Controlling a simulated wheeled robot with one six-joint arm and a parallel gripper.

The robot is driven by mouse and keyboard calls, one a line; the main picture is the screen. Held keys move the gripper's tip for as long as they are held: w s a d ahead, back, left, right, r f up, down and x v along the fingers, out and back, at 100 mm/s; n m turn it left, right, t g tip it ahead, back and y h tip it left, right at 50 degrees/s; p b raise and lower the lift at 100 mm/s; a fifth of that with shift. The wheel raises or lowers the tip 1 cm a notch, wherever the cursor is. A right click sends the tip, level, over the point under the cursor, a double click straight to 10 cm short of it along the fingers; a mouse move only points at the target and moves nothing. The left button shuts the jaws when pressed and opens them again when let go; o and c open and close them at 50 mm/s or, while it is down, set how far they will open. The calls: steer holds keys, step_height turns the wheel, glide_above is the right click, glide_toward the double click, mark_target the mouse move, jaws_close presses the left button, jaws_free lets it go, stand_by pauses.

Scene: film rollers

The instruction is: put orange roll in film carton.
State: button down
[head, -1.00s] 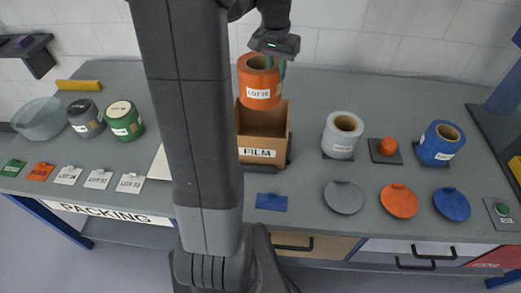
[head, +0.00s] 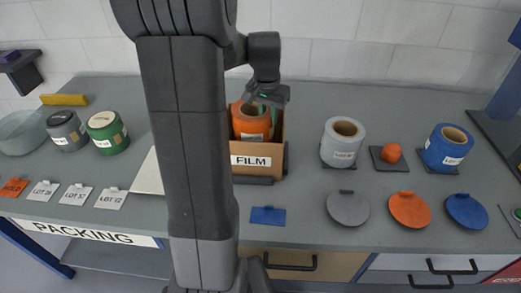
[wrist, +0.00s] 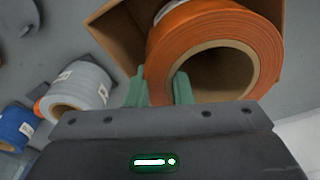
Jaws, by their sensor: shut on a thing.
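The orange roll (head: 251,123) is upright inside the opening of the brown film carton (head: 257,172), partly hidden by the carton's front wall and my arm. In the wrist view the orange roll (wrist: 190,40) fills the upper middle, with the carton (wrist: 115,25) around and behind it. My gripper (head: 262,108) is over the carton, shut on the roll's wall; one green finger shows inside the core and the other outside in the wrist view (wrist: 160,90). Whether the roll touches the carton floor is hidden.
A grey roll (head: 342,143), an orange knob on a dark pad (head: 391,154) and a blue roll (head: 447,148) stand to the right. Grey, orange and blue lids (head: 408,210) lie in front of them. A blue tag (head: 267,216) lies before the carton.

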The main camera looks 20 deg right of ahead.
mark_target(268, 137)
steer(key=shift+f, duration=4.1)
steer(key=shift+f, duration=0.2)
steer(key=c, duration=1.3)
jaws_free()
steer(key=r, duration=0.8)
steer(key=s+a+r, duration=0.1)
steer(key=r, duration=0.3)
steer(key=shift+r, duration=0.1)
